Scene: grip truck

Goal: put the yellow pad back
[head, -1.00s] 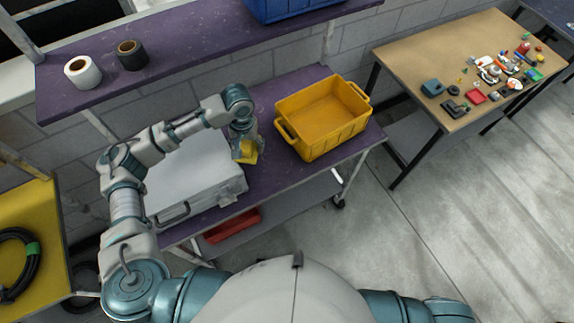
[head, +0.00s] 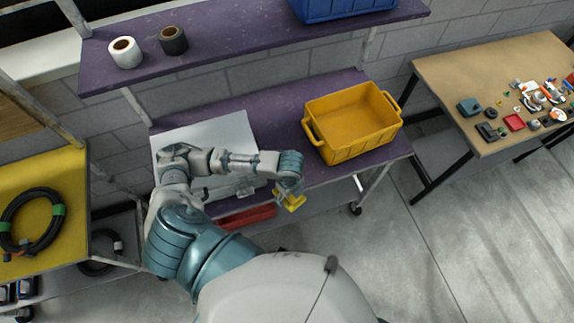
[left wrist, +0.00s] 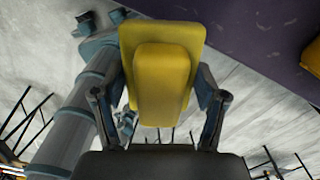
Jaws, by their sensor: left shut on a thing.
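The yellow pad (left wrist: 162,75) is between the two fingers of my left gripper (left wrist: 158,110), which is shut on it. In the head view the yellow pad (head: 290,200) hangs below my left gripper (head: 288,192), partly hidden by the hand. It is held at the front edge of the purple bench (head: 245,117), left of and nearer than the yellow crate (head: 358,148). My right gripper is not in view.
A silver case (head: 225,135) lies on the bench behind my left arm. A red thing (head: 245,217) is on the lower shelf. Two tape rolls (head: 125,52) and a blue crate (head: 340,8) sit on the upper shelf. A wooden table (head: 490,70) with small parts stands at right.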

